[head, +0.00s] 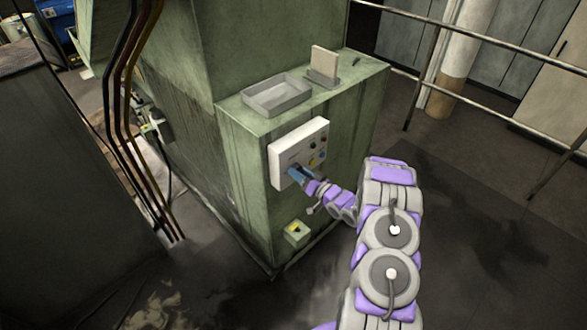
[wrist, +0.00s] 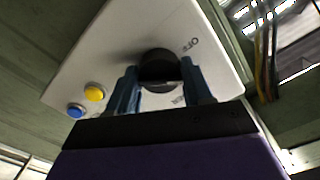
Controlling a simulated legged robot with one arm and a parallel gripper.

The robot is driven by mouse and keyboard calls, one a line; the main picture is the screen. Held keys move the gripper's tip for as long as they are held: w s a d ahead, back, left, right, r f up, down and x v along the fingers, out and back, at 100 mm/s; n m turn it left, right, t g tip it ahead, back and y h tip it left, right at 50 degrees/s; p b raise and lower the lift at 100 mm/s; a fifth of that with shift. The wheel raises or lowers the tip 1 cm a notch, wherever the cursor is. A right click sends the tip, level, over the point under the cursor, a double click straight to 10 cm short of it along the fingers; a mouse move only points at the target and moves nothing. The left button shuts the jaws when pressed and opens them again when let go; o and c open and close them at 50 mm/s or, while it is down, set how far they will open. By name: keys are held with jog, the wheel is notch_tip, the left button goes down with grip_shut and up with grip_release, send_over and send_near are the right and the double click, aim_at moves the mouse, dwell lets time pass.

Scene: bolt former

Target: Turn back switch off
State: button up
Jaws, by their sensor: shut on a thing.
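A white control panel (head: 298,148) is fixed to the side of the green machine cabinet. A black round switch knob (wrist: 159,67) sits on this panel in the wrist view, with a marking that looks like "OFF" beside it. My gripper (wrist: 163,85) has its two blue fingers on either side of the knob, shut on it. In the head view my gripper (head: 295,174) reaches the lower left part of the panel, and the fingers hide the knob there.
A yellow button (wrist: 95,92) and a blue button (wrist: 76,111) are on the same panel. A grey tray (head: 277,101) and a small upright plate (head: 324,62) stand on the cabinet top. Metal railings (head: 480,38) run behind; the floor at right is clear.

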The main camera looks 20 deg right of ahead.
jog(key=c, duration=0.4)
jog(key=shift+f+n+b, duration=0.2)
jog(key=shift+n+b, duration=0.5)
jog(key=shift+c, duration=0.2)
jog(key=shift+d+r+n+b, duration=0.1)
jog(key=shift+n+b, duration=0.75)
jog(key=shift+n, duration=0.35)
jog(key=shift+n+b, duration=1.9)
jog(key=shift+b, duration=0.25)
